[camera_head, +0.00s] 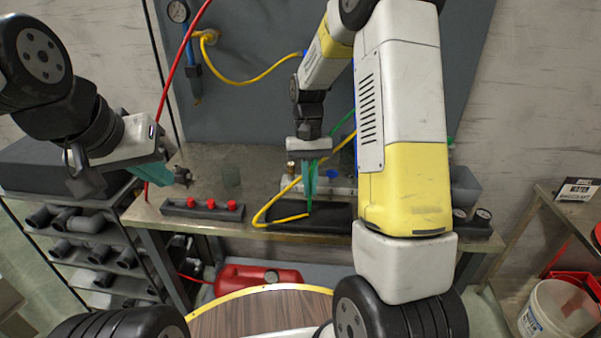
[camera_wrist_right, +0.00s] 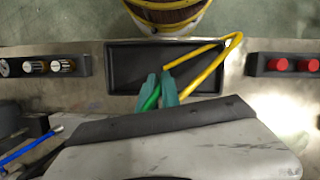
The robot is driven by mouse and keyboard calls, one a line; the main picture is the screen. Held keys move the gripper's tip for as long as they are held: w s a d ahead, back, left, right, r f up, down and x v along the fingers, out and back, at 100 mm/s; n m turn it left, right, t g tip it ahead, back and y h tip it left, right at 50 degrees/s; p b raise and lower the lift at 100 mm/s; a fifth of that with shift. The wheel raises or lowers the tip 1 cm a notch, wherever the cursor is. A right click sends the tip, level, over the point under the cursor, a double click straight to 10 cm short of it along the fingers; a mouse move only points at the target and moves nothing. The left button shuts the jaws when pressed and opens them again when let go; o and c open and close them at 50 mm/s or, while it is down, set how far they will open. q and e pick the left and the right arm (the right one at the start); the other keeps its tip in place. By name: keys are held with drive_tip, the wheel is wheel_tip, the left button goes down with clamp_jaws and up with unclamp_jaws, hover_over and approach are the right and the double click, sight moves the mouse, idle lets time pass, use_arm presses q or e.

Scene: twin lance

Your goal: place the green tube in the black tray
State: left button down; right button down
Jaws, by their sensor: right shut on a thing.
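The black tray (camera_head: 335,222) lies on the bench near its front edge. It shows as a dark rectangle in the right wrist view (camera_wrist_right: 124,68). My right gripper (camera_head: 309,208) points down over the tray, its teal fingers shut on the green tube. The green tube (camera_wrist_right: 151,99) shows along the left finger in the right wrist view (camera_wrist_right: 163,76); a thin green stretch rises behind the gripper in the head view (camera_head: 343,121). Its gripped part is mostly hidden by the fingers. My left gripper (camera_head: 152,192) is off to the left, seen side-on, apart from the tray.
A yellow tube (camera_head: 257,213) loops over the tray and its end lies close to my right fingertips. A dark block with red knobs (camera_head: 202,209) stands left of the tray. Gauges (camera_head: 482,216) sit at the right. A red canister (camera_head: 250,277) is below the bench.

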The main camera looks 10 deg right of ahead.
drive_tip(key=c, duration=1.6)
unclamp_jaws()
drive_tip(key=shift+o, duration=0.2)
drive_tip(key=v, duration=1.2)
drive_tip(key=s+r+t+y, duration=0.1)
drive_tip(key=s+r+t, duration=0.3)
drive_tip(key=s+r, duration=0.45)
drive_tip(key=s+n+t+y, duration=0.1)
drive_tip(key=s+t, duration=0.4)
drive_tip(key=s, duration=0.8)
drive_tip(key=shift+a+f+t, duration=0.25)
drive_tip(key=shift+f+t, duration=0.05)
drive_tip(key=shift+t, duration=0.1)
